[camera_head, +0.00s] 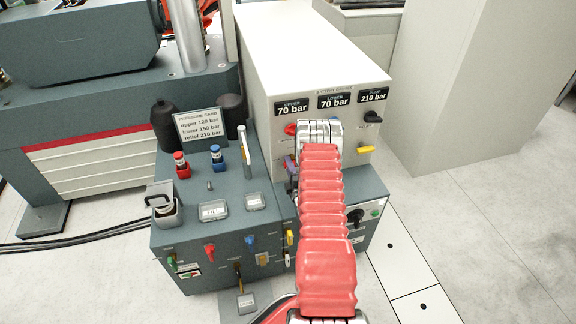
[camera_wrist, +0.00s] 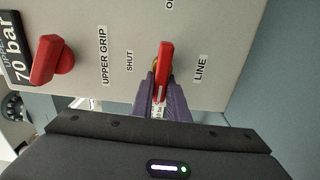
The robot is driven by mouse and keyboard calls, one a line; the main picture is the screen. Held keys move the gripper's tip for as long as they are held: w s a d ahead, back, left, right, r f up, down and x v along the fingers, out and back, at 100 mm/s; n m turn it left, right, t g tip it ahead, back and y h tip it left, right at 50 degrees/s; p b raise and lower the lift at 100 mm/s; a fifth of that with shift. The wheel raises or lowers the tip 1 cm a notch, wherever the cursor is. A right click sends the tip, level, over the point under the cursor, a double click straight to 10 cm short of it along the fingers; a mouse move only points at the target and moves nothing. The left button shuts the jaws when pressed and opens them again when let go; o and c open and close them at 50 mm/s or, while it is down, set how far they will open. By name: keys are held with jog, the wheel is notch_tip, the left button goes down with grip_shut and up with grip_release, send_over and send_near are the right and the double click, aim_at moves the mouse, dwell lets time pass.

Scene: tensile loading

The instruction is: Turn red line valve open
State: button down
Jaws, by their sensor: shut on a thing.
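The red line valve lever (camera_wrist: 166,62) stands out from the light grey panel in the wrist view, with a "LINE" label to its right and a "SHUT" label to its left. Part of another label shows at the top edge. My gripper (camera_wrist: 163,88) has its purple fingers closed on the near part of the red lever. In the head view, my gripper (camera_head: 290,166) shows only as a bit of purple at the panel's left side. My red arm hides the line valve there.
A red upper grip knob (camera_wrist: 50,60) sits left of the lever; it also shows in the head view (camera_head: 291,129). A black knob (camera_head: 374,119) and a yellow lever (camera_head: 366,149) are on the panel's right. A grey console (camera_head: 225,185) with small levers stands to the left.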

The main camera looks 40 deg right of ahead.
jog(key=shift+a+f+n, duration=0.3)
jog(key=shift+n, duration=0.1)
jog(key=c, duration=2)
grip_release()
jog(key=shift+w, duration=0.1)
jog(key=shift+c, duration=0.2)
jog(key=o, duration=0.3)
jog(key=shift+d+r, duration=0.15)
jog(key=shift+d, duration=0.05)
jog(key=shift+s, duration=0.2)
jog(key=v, duration=1.3)
jog(key=shift+s+a, duration=0.2)
jog(key=shift+s, duration=0.1)
